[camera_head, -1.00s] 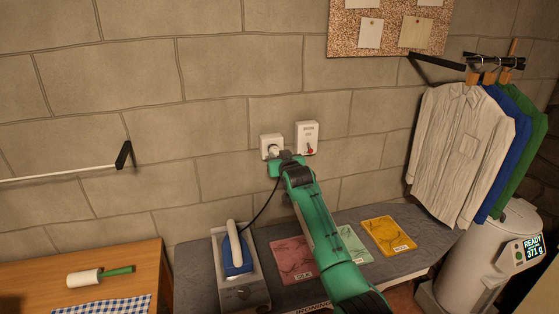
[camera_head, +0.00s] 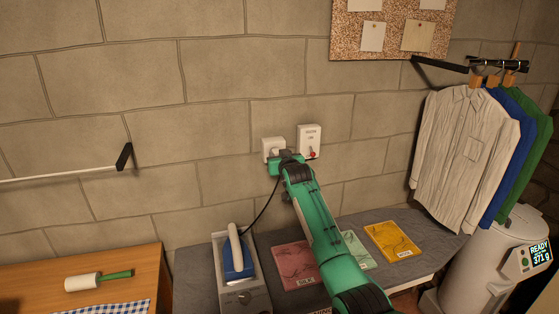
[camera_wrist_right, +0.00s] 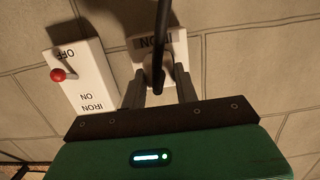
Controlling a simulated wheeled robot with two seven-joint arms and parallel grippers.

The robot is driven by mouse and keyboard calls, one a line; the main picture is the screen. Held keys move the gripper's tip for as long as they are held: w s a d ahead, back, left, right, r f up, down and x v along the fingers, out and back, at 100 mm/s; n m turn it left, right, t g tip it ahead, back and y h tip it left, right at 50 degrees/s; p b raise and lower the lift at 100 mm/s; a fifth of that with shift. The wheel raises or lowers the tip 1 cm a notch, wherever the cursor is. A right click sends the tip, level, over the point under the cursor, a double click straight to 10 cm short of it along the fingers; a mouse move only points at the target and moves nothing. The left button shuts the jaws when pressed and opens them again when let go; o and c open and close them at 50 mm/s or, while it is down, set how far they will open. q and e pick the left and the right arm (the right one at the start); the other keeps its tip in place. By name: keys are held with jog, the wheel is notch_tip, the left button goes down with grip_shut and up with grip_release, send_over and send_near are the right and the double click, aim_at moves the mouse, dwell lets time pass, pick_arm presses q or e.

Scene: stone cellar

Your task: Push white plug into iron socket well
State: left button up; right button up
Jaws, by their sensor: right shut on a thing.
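The iron socket (camera_head: 267,144) is a small white box on the stone wall. It also shows in the right wrist view (camera_wrist_right: 177,42), marked IRON. My right gripper (camera_head: 281,157) is right in front of it. In the right wrist view its two dark fingers (camera_wrist_right: 158,88) are shut on the white plug (camera_wrist_right: 168,75), at the socket's face. The black cord (camera_wrist_right: 161,30) crosses in front of the plug and hides part of it. I cannot tell how deep the plug sits in the well. My left gripper is not in view.
A white switch box (camera_head: 309,136) with a red knob is on the wall just right of the socket. An iron (camera_head: 238,258) stands on the ironing board (camera_head: 200,275), its cord running up to my gripper. Shirts (camera_head: 465,150) hang at the right.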

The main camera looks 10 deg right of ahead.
jog(key=o, duration=1.1)
jog(key=shift+s, duration=0.1)
jog(key=shift+s, duration=0.2)
jog(key=s+b, duration=0.1)
jog(key=s, duration=0.3)
jog(key=s+r+b, duration=0.1)
jog(key=s+b, duration=0.1)
jog(key=s, duration=0.2)
jog(key=s+r+b, duration=0.1)
jog(key=s, duration=0.4)
jog(key=shift+d, duration=0.2)
jog(key=shift+f, duration=0.1)
